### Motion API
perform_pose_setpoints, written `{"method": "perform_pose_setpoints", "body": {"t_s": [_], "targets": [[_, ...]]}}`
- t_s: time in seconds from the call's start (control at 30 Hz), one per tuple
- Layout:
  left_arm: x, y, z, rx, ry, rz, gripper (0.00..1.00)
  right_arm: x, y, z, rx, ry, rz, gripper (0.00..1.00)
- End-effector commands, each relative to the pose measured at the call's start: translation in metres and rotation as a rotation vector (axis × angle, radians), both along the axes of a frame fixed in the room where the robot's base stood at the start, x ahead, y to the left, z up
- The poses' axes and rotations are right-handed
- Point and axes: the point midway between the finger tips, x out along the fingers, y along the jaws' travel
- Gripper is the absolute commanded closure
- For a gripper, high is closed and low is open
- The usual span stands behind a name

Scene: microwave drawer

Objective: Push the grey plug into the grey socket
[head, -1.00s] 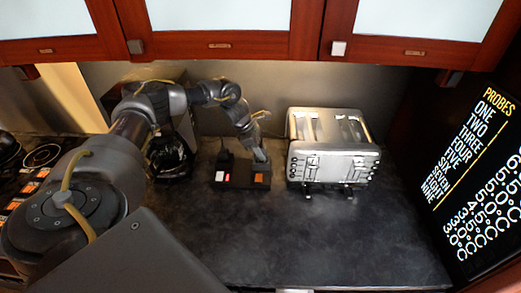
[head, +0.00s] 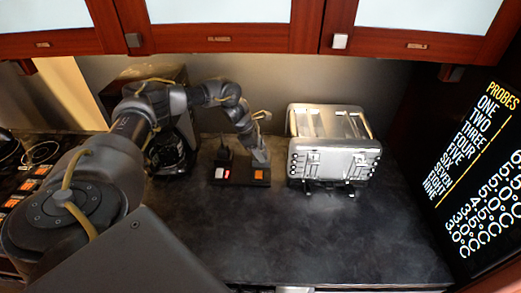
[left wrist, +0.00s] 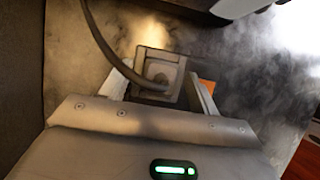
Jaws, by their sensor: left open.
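The grey plug (left wrist: 162,72), with a dark cable leaving its top, shows in the left wrist view between my left fingers. My left gripper (left wrist: 162,88) is open, with one finger on each side of the plug; I cannot tell if they touch it. In the head view my left gripper (head: 260,160) points down at the right part of a dark socket block (head: 240,179), next to its orange switch (head: 259,174). The grey socket is hidden under the plug and gripper, and how deep the plug sits cannot be seen. My right gripper is not in view.
A silver toaster (head: 334,150) stands close on the right. A dark coffee machine (head: 165,140) is on the left. The counter (head: 300,235) in front is clear.

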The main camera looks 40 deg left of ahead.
Motion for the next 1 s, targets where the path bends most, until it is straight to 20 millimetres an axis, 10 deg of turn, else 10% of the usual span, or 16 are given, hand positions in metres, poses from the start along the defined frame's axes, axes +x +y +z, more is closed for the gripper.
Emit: {"method": "perform_pose_setpoints", "body": {"t_s": [1.0], "targets": [[-0.028, 0.038, 0.097, 0.000, 0.000, 0.000, 0.39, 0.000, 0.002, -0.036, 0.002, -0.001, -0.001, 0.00]]}}
